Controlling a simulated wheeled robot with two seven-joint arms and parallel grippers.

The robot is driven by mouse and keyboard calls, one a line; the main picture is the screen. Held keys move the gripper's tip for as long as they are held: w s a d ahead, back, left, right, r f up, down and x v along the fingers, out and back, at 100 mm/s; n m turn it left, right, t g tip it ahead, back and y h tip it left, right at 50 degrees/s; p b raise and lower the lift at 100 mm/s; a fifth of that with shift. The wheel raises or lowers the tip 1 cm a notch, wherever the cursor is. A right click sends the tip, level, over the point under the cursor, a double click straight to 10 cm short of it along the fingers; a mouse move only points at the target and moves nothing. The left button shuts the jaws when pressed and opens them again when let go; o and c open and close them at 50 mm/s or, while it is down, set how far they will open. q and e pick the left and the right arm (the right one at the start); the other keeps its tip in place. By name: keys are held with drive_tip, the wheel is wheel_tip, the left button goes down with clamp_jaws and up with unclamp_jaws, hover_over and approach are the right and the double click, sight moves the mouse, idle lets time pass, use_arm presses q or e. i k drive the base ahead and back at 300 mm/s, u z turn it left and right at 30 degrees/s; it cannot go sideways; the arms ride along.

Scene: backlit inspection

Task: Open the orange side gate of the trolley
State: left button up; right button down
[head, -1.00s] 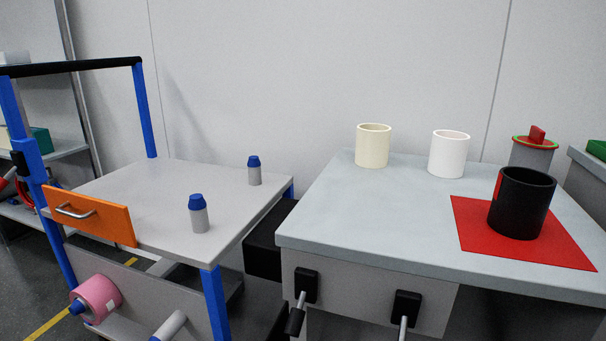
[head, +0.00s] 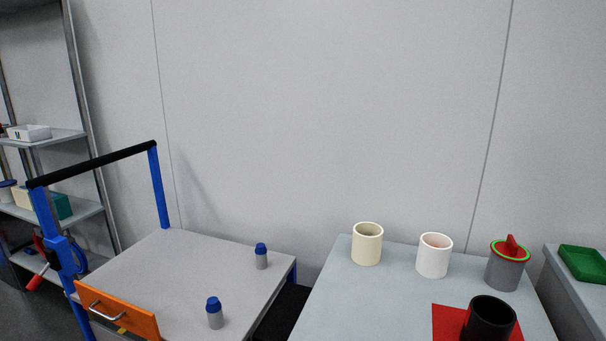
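The trolley (head: 190,270) stands at the lower left, with blue posts, a black push bar (head: 95,165) and a grey top. Its orange side gate (head: 118,311) stands upright along the near left edge of the top, with a silver handle (head: 106,312) on its outer face. The gate looks closed. Its lower edge lies close to the bottom of the picture. Neither of my grippers shows in the head view.
Two grey bottles with blue caps stand on the trolley top, one at the back (head: 261,260) and one nearer (head: 215,318). A grey table (head: 330,300) right of the trolley holds a cream cup (head: 367,244), a white cup (head: 434,256), a black cup and a red-lidded canister (head: 504,272).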

sight(141, 322)
drive_tip(key=u, duration=2.45)
drive_tip(key=i, duration=2.6)
drive_tip(key=z, duration=3.1)
